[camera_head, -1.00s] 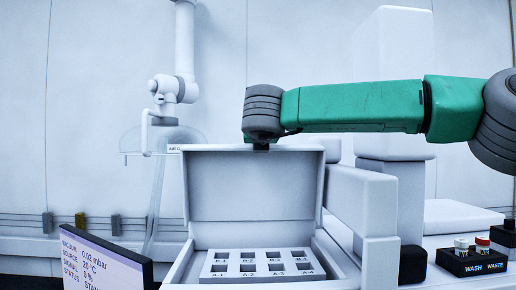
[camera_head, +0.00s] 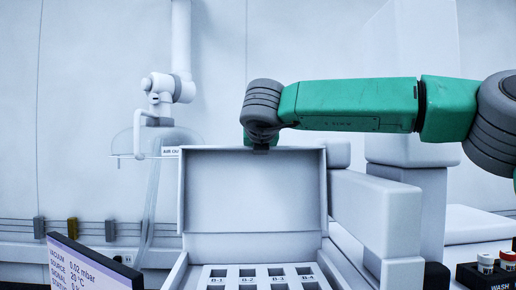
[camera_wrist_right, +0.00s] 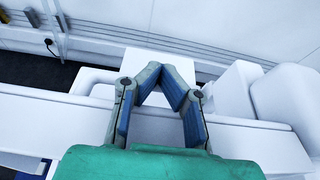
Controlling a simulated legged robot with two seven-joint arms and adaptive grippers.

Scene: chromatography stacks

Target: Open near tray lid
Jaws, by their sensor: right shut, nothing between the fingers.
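The near tray is a white box whose lid (camera_head: 256,190) stands upright at its back, showing its pale inner face. Inside the tray, a white rack (camera_head: 262,274) has square wells with labels such as B-1 to B-4; its front part is cut off by the picture's bottom. My green right arm comes in from the right. My right gripper (camera_wrist_right: 160,72) is shut and empty in the wrist view, its fingertips together. In the head view its wrist is just above the lid's top edge, and the fingers are mostly hidden behind the lid. My left gripper is in neither view.
A tilted screen (camera_head: 88,268) stands at front left. A clear dome (camera_head: 158,140) with a white arm above it is behind left. White blocks (camera_head: 365,212) stand right of the tray. A black WASH box (camera_head: 486,274) with vials is at lower right.

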